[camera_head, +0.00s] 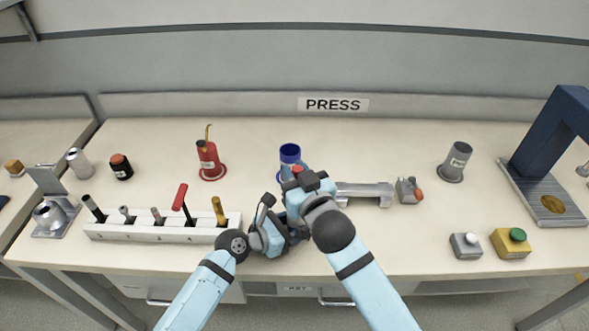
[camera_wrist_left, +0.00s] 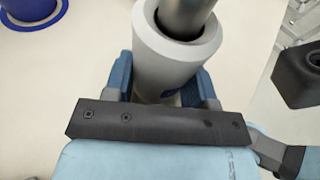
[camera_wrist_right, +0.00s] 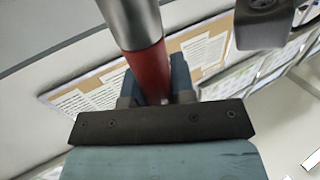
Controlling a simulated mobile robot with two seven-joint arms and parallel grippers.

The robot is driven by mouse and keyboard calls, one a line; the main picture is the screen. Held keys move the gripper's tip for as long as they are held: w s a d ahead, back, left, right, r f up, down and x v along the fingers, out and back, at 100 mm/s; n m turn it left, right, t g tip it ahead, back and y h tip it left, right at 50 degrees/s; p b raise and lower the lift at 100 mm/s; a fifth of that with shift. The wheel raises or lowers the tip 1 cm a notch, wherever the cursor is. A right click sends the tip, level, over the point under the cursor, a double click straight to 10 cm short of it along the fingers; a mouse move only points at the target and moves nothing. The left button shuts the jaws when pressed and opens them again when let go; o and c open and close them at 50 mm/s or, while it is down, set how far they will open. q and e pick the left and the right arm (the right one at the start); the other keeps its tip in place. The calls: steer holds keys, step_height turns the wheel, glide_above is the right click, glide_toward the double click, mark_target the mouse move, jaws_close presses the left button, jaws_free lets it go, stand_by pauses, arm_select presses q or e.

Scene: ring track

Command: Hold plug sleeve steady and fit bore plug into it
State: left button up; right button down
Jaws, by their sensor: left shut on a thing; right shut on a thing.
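The plug sleeve (camera_wrist_left: 160,60) is a thick pale grey tube. My left gripper (camera_wrist_left: 165,85) is shut on it, one finger on each side. The bore plug (camera_wrist_right: 150,65) has a red handle and a bright metal cylinder. My right gripper (camera_wrist_right: 155,88) is shut on the red handle. In the left wrist view the metal cylinder (camera_wrist_left: 187,15) stands at the sleeve's mouth and looks inside it, with a dark gap around it; how deep is hidden. In the head view both grippers meet above the table's front middle, and the sleeve is largely hidden there.
A blue cup (camera_head: 290,153) stands just behind my grippers. A red canister (camera_head: 208,160) and a white tool rack (camera_head: 160,231) are to the left. A grey fixture (camera_head: 365,194) lies close on the right. A grey cup (camera_head: 457,160) and a dark blue press (camera_head: 535,140) stand farther right.

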steer(key=shift+f, duration=0.2)
steer(key=c, duration=1)
jaws_free()
steer(key=shift+o, duration=0.2)
steer(key=shift+r, duration=0.2)
steer(key=v, duration=1.2)
steer(key=shift+r, duration=0.4)
arm_select(q)
steer(key=o, duration=0.8)
